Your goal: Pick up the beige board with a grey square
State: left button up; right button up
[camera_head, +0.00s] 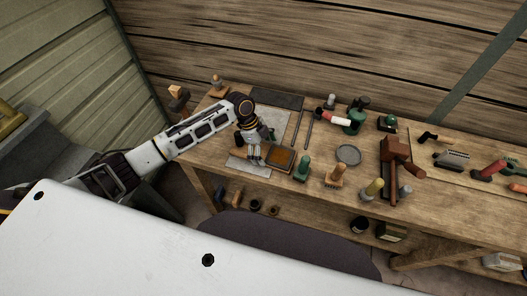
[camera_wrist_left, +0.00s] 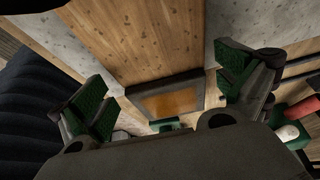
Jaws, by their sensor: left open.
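No board that is clearly beige with a grey square stands out. A square board or shallow tray (camera_head: 281,159) with a dark rim and an amber-brown face lies on the bench; its dark rim also shows in the left wrist view (camera_wrist_left: 143,90). My left gripper (camera_head: 254,153) points down just left of it. In the left wrist view, my left gripper (camera_wrist_left: 168,96) is open, with the dark-rimmed square seen between its green-padded fingers and nothing held. Contact cannot be told. My right gripper is out of view.
The wooden bench (camera_head: 317,185) also holds a pale grey sheet (camera_head: 271,118), a grey strip (camera_head: 248,167), a green-handled tool (camera_head: 302,167), a wooden brush (camera_head: 335,175), a round grey dish (camera_head: 348,154) and a brown mallet (camera_head: 395,152). Tools crowd the right; the front edge is clearer.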

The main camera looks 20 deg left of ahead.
aim_at(265, 153)
pick_arm(q)
jog(key=shift+f, duration=0.2)
dwell(0.3)
jog(key=c, duration=1)
jog(key=shift+r, duration=0.2)
jog(key=shift+c, duration=0.2)
notch_tip(265, 153, up, 10)
jog(key=b, duration=0.1)
jog(key=shift+f, duration=0.15)
